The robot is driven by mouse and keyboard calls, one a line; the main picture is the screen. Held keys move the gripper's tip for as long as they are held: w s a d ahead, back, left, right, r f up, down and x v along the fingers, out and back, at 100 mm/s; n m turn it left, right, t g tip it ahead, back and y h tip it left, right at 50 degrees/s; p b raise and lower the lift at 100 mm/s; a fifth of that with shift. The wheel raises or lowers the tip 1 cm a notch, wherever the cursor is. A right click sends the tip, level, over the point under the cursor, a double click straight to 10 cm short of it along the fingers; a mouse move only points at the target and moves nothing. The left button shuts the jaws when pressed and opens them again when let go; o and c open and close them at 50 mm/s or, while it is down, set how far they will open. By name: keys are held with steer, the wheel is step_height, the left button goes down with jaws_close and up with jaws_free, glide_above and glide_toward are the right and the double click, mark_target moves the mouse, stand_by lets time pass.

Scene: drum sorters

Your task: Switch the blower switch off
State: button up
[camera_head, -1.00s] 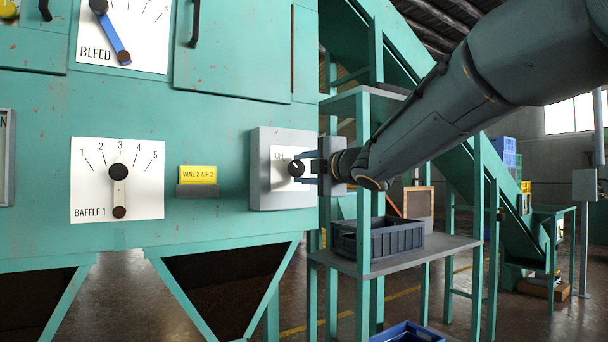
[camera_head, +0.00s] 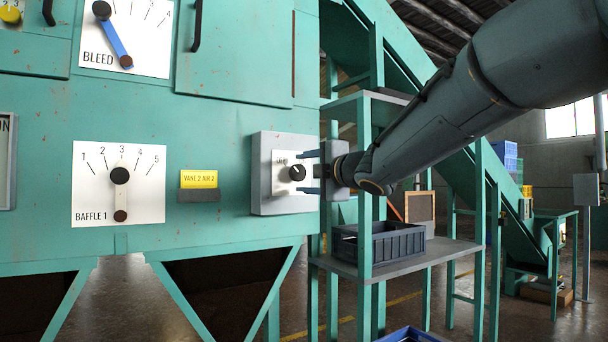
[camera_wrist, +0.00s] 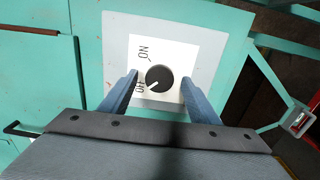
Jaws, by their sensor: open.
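The blower switch is a dark round knob (camera_head: 297,173) with a white pointer line, on a white plate (camera_head: 283,160) set in a grey box (camera_head: 262,180) on the green machine. In the wrist view the knob (camera_wrist: 159,78) shows its pointer aimed to the lower left, toward the OFF label (camera_wrist: 140,87). The ON label (camera_wrist: 144,52) is above it. My gripper (camera_head: 309,173) is open, its blue fingers on either side of the knob, with gaps between them and it. The head view's plate lettering is too small to read.
A yellow VANE 2 AIR 2 tag (camera_head: 199,179) and the BAFFLE 1 lever plate (camera_head: 90,200) are left of the box. The BLEED lever (camera_head: 115,38) is higher up. A shelf with a dark crate (camera_head: 390,244) stands below my arm at the right.

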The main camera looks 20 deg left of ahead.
steer(key=v, duration=0.7)
steer(key=shift+b, duration=0.35)
steer(key=shift+s+d, duration=0.1)
steer(key=w+d+f+m+t+h+p, duration=0.1)
steer(key=w+d+f+m+h, duration=0.1)
steer(key=d+f+m+h, duration=0.4)
steer(key=w+d+f+m+h+p, duration=0.15)
steer(key=d+f+m, duration=0.25)
steer(key=d+f, duration=0.45)
steer(key=s+d+f+m+g+h+p, duration=0.1)
steer(key=s+d+f+m+g+h, duration=0.35)
steer(key=d+f, duration=0.7)
steer(key=s+d+f+m+g+h+p, duration=0.2)
steer(key=s+d+f+m+g, duration=0.1)
steer(key=s+d+f+m, duration=0.65)
steer(key=s+d+f+m+g, duration=0.1)
steer(key=s+f+m+g, duration=0.1)
steer(key=s, duration=0.8)
steer(key=s+d+f+m+g+p, duration=0.1)
steer(key=s+f, duration=0.4)
steer(key=s, duration=0.5)
steer(key=shift+f+m+g, duration=0.2)
steer(key=shift+m+g, duration=0.4)
steer(key=shift+g, duration=0.45)
